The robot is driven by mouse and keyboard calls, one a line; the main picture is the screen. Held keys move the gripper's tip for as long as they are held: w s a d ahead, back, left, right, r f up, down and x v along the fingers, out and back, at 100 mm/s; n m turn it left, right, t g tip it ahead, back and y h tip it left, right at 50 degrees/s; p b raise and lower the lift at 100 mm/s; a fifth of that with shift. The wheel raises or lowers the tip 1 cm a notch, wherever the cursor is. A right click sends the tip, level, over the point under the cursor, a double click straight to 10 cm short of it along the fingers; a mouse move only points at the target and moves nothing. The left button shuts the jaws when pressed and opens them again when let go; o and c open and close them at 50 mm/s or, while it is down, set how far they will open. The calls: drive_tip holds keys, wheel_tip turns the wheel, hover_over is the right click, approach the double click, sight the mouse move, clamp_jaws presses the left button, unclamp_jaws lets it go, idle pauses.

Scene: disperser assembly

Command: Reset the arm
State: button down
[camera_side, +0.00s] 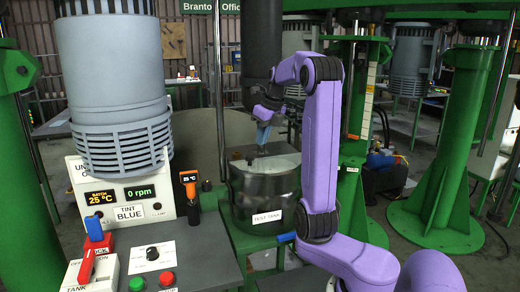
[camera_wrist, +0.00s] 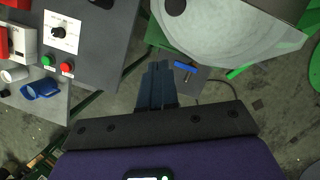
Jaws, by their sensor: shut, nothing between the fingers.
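My purple arm (camera_side: 322,150) reaches up from the lower right and bends over toward the tank. My gripper (camera_side: 262,136) points down above the open test tank (camera_side: 262,208), just under the dark vertical column (camera_side: 262,45). It holds nothing. In the wrist view its blue-grey fingers (camera_wrist: 157,75) are together, with the pale round tank interior (camera_wrist: 235,40) beyond them to the upper right. A small blue handle (camera_wrist: 185,66) shows just right of the fingertips; it also shows low on the tank in the side view (camera_side: 286,238).
A control panel (camera_side: 205,240) with a red lever (camera_side: 87,260), a blue lever (camera_side: 94,228) and green and red buttons stands at left. A display reads 25 °C and 0 rpm. A large grey ribbed motor (camera_side: 112,75) hangs above it. Green posts (camera_side: 465,110) stand around.

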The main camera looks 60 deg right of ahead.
drive_tip(key=a+f+n+g+y, duration=0.1)
drive_tip(key=a+f+n, duration=0.1)
drive_tip(key=a+n, duration=1.05)
drive_tip(key=a+f+n+g+y, duration=0.1)
drive_tip(key=a+f+n, duration=0.2)
drive_tip(key=a+n, duration=0.95)
drive_tip(key=s+a+f+n, duration=0.2)
drive_tip(key=s+n, duration=0.5)
drive_tip(key=n, duration=0.2)
drive_tip(key=s+a+f+n, duration=0.2)
drive_tip(key=s+a+n, duration=0.1)
drive_tip(key=s+n, duration=0.4)
drive_tip(key=s+a+f+n+g, duration=0.1)
drive_tip(key=s+a+f+n, duration=0.2)
drive_tip(key=s+n, duration=0.4)
drive_tip(key=n, duration=0.3)
drive_tip(key=shift+s+n+h, duration=0.15)
drive_tip(key=shift+n+h, duration=0.15)
drive_tip(key=shift+n, duration=0.1)
